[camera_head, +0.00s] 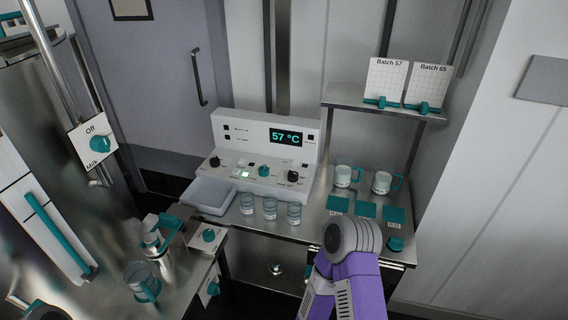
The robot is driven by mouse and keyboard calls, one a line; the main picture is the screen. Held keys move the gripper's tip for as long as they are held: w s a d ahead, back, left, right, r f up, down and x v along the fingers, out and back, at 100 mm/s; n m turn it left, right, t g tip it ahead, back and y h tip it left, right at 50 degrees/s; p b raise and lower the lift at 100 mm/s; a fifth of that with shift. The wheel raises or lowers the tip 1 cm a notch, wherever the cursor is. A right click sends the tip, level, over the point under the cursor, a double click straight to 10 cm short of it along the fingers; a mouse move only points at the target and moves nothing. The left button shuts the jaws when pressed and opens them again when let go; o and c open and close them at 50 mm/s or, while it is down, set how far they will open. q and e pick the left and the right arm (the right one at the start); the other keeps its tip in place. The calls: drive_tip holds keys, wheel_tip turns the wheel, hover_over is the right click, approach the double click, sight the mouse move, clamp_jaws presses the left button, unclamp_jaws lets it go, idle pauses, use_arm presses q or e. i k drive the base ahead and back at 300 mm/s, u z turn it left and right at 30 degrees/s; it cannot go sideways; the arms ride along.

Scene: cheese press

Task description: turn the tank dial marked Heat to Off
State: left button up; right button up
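No dial with a readable Heat mark shows in the head view. On the steel tank (42,125) at left, a white plate carries a teal dial (100,144) with Off above it and Milk at lower left. Where its pointer aims is too small to tell. Two more teal knobs, an upper one (208,235) and a lower one (213,288), sit on white plates at the near table's right end; their marks are unreadable. A purple arm of mine rises at bottom centre-right; its gripper does not show. My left gripper is not in view either.
Batch 57 and Batch 65 cards (385,80) stand on a shelf. A metal jug (160,250) stands on the near table.

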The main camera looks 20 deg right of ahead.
sight(293, 176)
drive_tip(key=z, duration=0.6)
drive_tip(key=i, duration=0.8)
drive_tip(key=z, duration=0.85)
